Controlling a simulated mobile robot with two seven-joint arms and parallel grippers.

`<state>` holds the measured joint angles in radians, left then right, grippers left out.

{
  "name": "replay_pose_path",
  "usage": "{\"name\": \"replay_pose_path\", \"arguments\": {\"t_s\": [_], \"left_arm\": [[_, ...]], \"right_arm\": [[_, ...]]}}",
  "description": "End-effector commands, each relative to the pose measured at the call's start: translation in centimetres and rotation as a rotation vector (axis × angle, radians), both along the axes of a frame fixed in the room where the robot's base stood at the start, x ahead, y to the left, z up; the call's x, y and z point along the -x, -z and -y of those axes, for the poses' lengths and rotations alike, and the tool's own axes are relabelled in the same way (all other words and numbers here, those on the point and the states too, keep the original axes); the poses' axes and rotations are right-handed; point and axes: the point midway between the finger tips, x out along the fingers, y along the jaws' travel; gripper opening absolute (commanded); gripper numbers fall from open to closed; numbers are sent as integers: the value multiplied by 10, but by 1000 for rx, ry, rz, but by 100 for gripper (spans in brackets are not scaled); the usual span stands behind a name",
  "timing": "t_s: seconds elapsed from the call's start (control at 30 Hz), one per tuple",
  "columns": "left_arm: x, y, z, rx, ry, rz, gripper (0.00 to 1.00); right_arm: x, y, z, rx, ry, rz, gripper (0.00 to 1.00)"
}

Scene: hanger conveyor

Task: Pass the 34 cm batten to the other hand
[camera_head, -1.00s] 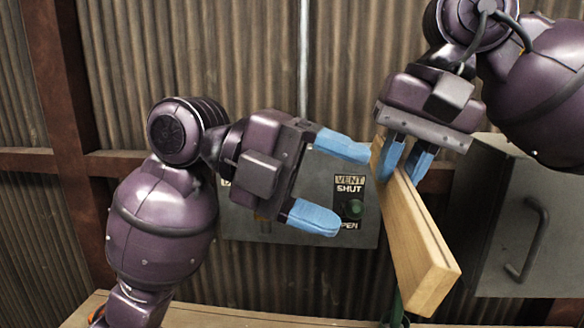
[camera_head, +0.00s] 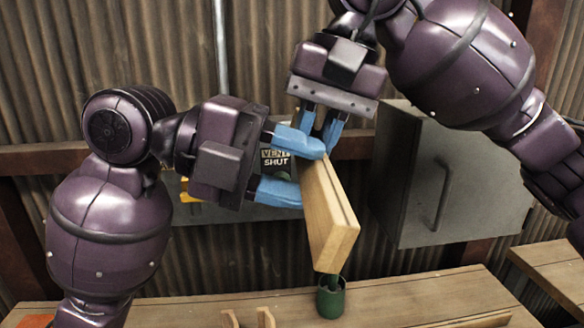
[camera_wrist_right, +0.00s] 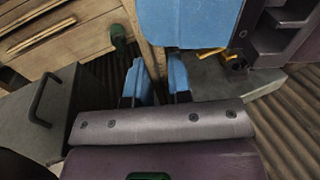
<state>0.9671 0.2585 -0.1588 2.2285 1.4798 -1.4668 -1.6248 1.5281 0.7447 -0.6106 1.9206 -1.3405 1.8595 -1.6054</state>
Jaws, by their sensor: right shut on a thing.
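The wooden batten (camera_head: 328,220) hangs tilted in the head view, its lower end toward me. My right gripper (camera_head: 319,128) comes from above and is shut on the batten near its upper end. In the right wrist view the batten (camera_wrist_right: 149,48) runs up from between the right gripper's blue fingers (camera_wrist_right: 158,85). My left gripper (camera_head: 311,173) comes from the left and is open, its fingers spread. Its upper finger reaches across near the batten's top, just under the right fingers. Its lower finger ends at the batten's left side. Whether they touch I cannot tell.
A green cup (camera_head: 331,298) stands on the wooden bench (camera_head: 200,313) below the batten. A grey cabinet (camera_head: 400,185) with a handle is on the wall at right. A vent panel (camera_head: 262,208) is behind the left gripper. Wooden strips (camera_head: 262,317) stand at the bench's front.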

Motion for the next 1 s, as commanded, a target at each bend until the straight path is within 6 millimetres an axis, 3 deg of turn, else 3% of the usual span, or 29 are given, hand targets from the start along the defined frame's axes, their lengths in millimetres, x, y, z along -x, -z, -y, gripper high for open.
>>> {"name": "replay_pose_path", "arguments": {"t_s": [0.13, 0.17, 0.33, 0.73, 1.0], "left_arm": [[0, 3, -1, -8, -1, -4, 16], [0, 2, -1, -8, -1, -3, 16], [0, 2, -1, -7, -1, -3, 16], [0, 2, -1, -5, 0, -2, 16], [0, 1, 0, -5, 0, -2, 16]], "right_arm": [[0, -3, 1, -3, 2, 3, 0], [0, -3, 1, -3, 2, 3, 22], [0, -3, 1, -3, 2, 3, 48], [0, -9, 3, -2, 2, 4, 49], [0, -52, 15, -5, 3, 5, 49]]}}
